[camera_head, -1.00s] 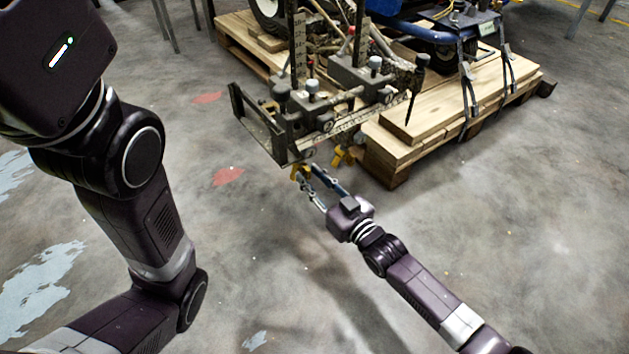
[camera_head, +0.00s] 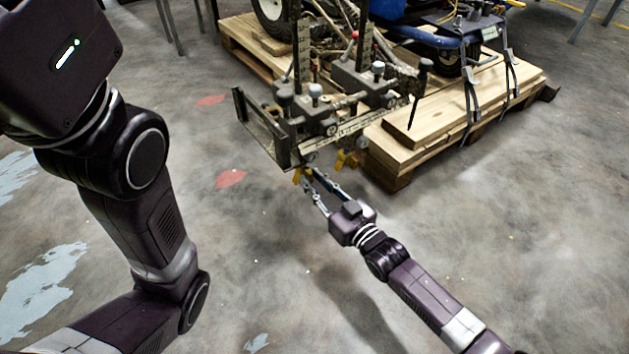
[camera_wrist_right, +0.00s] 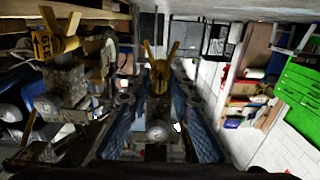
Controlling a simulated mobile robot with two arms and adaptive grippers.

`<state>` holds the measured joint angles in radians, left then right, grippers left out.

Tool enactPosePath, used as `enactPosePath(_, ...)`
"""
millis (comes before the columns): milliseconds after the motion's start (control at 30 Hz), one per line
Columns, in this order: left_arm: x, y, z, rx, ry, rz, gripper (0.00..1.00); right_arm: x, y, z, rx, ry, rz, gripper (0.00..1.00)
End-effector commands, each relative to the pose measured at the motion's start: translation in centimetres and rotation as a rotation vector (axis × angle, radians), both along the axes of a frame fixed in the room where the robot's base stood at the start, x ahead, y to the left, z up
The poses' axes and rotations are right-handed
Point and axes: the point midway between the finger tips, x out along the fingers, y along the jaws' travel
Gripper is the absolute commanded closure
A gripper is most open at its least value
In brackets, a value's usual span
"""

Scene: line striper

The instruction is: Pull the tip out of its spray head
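Two yellow spray tips hang under the line striper's spray bracket in the head view: a nearer left one (camera_head: 302,176) and a right one (camera_head: 347,158). In the right wrist view, one yellow tip (camera_wrist_right: 156,68) stands centrally ahead, between the fingers, with a grey spray head (camera_wrist_right: 160,130) below it. The other yellow tip (camera_wrist_right: 46,44) shows at upper left. My right gripper (camera_head: 312,180) is at the left tip, its fingers apart; the wrist view shows its blue finger pads (camera_wrist_right: 158,108) on both sides. Contact cannot be told. My left gripper is out of view.
The striper's metal frame (camera_head: 262,130) stands just above and beyond the right gripper. A wooden pallet with planks (camera_head: 450,125) lies to the right, strapped under a blue machine (camera_head: 415,20). The concrete floor (camera_head: 240,250) around the right arm is clear.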

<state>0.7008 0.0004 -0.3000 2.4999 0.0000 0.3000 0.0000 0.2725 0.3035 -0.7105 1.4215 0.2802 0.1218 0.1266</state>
Motion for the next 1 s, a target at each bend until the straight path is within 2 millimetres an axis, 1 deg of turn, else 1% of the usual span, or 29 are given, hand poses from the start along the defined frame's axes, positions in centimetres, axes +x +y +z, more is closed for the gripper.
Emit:
enactPosePath(33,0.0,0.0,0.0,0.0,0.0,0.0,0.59,0.0,0.0,0.0,0.001,-0.001,0.0,0.88)
enactPosePath(133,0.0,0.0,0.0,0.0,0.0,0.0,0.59,0.0,0.0,0.0,0.001,-0.001,0.0,0.99)
enactPosePath(167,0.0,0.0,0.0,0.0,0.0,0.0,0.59,0.0,0.0,0.0,0.001,-0.001,0.0,1.0)
enactPosePath(467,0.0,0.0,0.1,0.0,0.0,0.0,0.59,-0.1,0.0,0.1,0.001,-0.001,0.0,1.0)
enactPosePath(1000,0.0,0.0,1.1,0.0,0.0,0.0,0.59,-0.9,-0.7,0.2,0.001,-0.001,0.0,1.0)
